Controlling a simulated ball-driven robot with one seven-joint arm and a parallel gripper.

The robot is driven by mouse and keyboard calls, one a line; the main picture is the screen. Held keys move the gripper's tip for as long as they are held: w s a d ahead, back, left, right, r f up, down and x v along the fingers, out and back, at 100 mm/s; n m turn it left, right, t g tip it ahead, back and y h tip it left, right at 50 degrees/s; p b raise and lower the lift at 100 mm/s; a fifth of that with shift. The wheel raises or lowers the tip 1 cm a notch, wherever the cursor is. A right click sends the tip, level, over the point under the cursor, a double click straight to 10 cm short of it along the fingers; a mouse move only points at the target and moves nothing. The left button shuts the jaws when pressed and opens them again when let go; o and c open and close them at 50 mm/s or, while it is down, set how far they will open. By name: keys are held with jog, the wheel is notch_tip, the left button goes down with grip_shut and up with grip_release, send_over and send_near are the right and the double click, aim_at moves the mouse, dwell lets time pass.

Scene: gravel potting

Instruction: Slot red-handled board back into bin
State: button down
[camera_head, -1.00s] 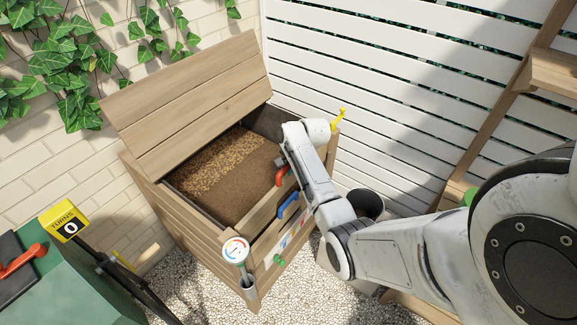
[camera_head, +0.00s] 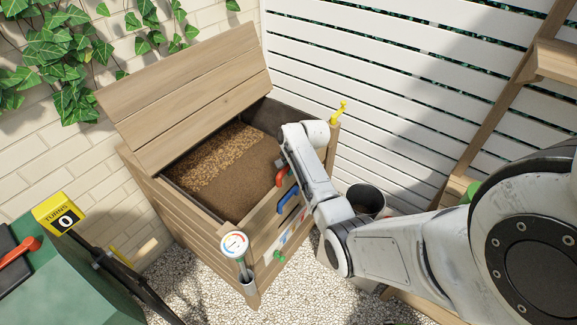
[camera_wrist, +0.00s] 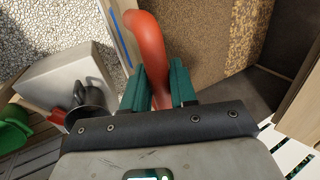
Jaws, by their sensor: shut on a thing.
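The wooden bin (camera_head: 190,232) stands with its slatted lid (camera_head: 185,95) tilted open, and brown compost (camera_head: 225,180) shows inside. The red handle (camera_head: 282,173) is at the bin's front wall, partly behind my arm. In the wrist view the curved red handle (camera_wrist: 148,45) rises between the green fingers of my gripper (camera_wrist: 158,88), which is shut on it. The board under the handle is hidden or cannot be told apart from the front wall.
A thermometer (camera_head: 235,245) stands at the front corner, and a yellow tool (camera_head: 339,112) at the far corner. A dark bucket (camera_head: 366,199) stands right of the bin. A green tumbler (camera_head: 75,280) is at left.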

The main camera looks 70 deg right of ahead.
jog(key=shift+f, duration=0.3)
jog(key=shift+f+b, duration=0.15)
jog(key=shift+b, duration=0.15)
jog(key=shift+f+b, duration=0.75)
jog(key=shift+f, duration=0.4)
jog(key=c, duration=1.1)
grip_release()
jog(key=o, duration=0.3)
jog(key=shift+f, duration=0.15)
jog(key=o, duration=0.5)
jog(key=shift+c, duration=0.2)
